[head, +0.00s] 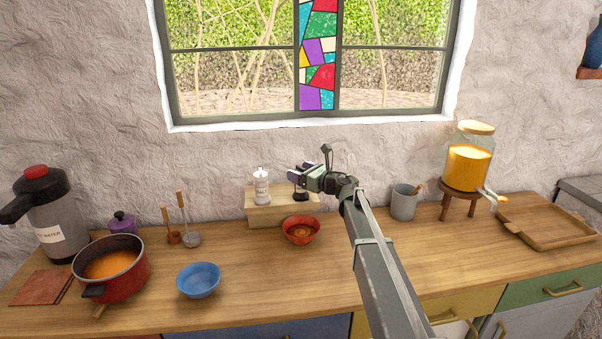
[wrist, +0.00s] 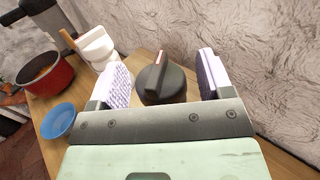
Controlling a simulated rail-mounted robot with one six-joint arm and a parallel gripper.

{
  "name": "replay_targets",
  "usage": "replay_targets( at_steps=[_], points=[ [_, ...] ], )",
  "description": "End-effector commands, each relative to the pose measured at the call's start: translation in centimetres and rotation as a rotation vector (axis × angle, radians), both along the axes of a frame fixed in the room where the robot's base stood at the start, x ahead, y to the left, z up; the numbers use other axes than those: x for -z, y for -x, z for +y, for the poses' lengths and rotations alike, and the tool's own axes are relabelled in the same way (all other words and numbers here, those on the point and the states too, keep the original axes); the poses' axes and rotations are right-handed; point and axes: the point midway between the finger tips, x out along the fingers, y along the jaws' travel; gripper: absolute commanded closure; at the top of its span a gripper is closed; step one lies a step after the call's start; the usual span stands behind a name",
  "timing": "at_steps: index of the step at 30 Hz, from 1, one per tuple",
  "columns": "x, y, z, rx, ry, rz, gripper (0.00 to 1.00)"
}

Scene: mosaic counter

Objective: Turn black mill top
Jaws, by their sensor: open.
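The black mill shows in the wrist view as a dark round top (wrist: 163,80) with a raised ridge and a small red mark. It stands between the two pale ridged pads of my open gripper (wrist: 160,82), with a gap on each side. In the head view the black mill (head: 300,195) stands on a small wooden riser (head: 265,216), partly hidden by my gripper (head: 297,175). A white mill (head: 261,186) stands just left of it on the same riser. The white mill's top (wrist: 95,45) also shows in the wrist view, just outside my left pad.
A red bowl (head: 301,230) sits in front of the riser. A blue bowl (head: 198,280), a red pot (head: 112,268) and a flask (head: 45,215) stand left. A grey cup (head: 404,203), a jar on a stand (head: 468,165) and a wooden tray (head: 550,224) are right. The wall is close behind.

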Motion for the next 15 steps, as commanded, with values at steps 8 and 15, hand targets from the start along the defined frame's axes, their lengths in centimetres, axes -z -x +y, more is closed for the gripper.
replay_targets(
  at_steps=[8, 15],
  points=[
    [0.00, 0.05, -0.02, 0.000, 0.000, 0.000, 0.51],
    [0.00, 0.06, -0.02, 0.000, 0.000, 0.000, 0.76]
  ],
)
